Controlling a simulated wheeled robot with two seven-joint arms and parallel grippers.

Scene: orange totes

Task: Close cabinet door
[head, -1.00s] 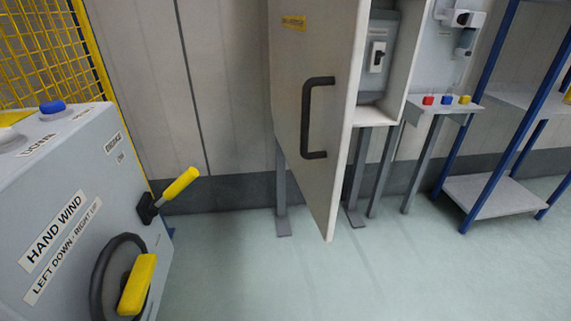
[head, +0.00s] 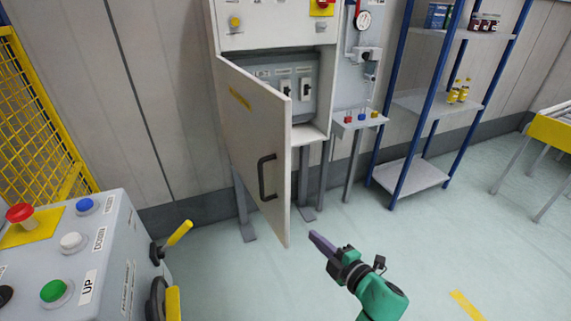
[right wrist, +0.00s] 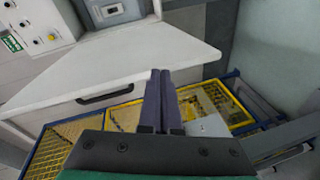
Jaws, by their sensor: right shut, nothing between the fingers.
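The pale cabinet door (head: 250,130) stands open, swung outward from its left side, with a dark handle (head: 266,178) on its outer face. The cabinet (head: 262,37) behind it shows switches inside. My right gripper (head: 322,243) is shut and empty, to the right of the door's lower free corner, with no visible contact. In the right wrist view, its paired fingers (right wrist: 161,100) point toward the white door (right wrist: 110,62), and the handle (right wrist: 105,93) shows left of them. My left gripper is not in view.
A grey control console (head: 75,245) with a yellow lever (head: 179,233) stands at the lower left. A small button stand (head: 358,121) and a blue-framed shelf (head: 410,172) are right of the cabinet. The floor in front is clear.

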